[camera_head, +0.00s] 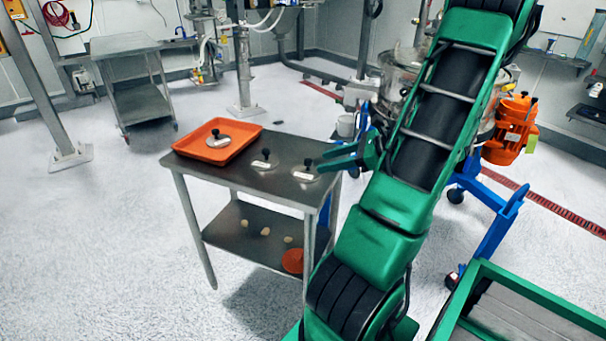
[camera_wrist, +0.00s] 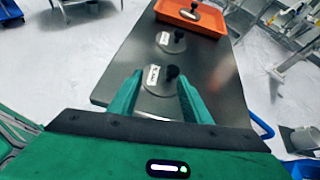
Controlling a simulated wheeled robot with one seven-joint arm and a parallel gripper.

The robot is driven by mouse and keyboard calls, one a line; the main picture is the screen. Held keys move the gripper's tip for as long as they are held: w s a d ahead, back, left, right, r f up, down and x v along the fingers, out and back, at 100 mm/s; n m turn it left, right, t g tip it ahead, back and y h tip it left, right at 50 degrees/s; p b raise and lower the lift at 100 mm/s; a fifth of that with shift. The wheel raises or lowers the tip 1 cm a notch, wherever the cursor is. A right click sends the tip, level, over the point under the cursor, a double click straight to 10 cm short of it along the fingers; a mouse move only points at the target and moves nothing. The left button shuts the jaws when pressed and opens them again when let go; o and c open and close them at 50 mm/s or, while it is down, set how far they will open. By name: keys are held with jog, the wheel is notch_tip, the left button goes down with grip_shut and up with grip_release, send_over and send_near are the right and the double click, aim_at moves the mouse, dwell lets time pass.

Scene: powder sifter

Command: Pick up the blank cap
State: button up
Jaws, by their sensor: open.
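Two grey metal caps with black knobs and white labels sit on a steel table. The nearer cap (camera_head: 304,176) is by the table's right end, and it also shows in the wrist view (camera_wrist: 158,88). The other cap (camera_head: 262,164) sits in the table's middle, and in the wrist view (camera_wrist: 171,46) it is farther off. A third knobbed cap (camera_head: 217,141) lies in the orange tray. I cannot read the labels to tell which is the blank cap. My gripper (camera_head: 324,158) is open and empty; in the wrist view its fingers (camera_wrist: 158,84) appear either side of the nearer cap.
The orange tray (camera_head: 187,146) stands at the table's left end. The steel table (camera_head: 240,178) has a lower shelf with small pieces and an orange disc (camera_head: 292,261). A sifter with an orange motor (camera_head: 510,130) stands at the right. Floor left of the table is clear.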

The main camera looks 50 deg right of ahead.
aim_at(310, 160)
jog(key=w, duration=0.1)
jog(key=w+m+t, duration=0.1)
jog(key=w+d+f, duration=0.1)
jog(key=shift+w+m+t, duration=0.15)
jog(key=shift+m+t, duration=0.15)
jog(key=shift+m, duration=0.1)
jog(key=shift+f+x, duration=0.15)
jog(key=shift+x, duration=1.3)
jog(key=shift+f+x, duration=0.1)
jog(key=shift+x, duration=1.4)
jog(key=shift+d, duration=0.2)
grip_shut()
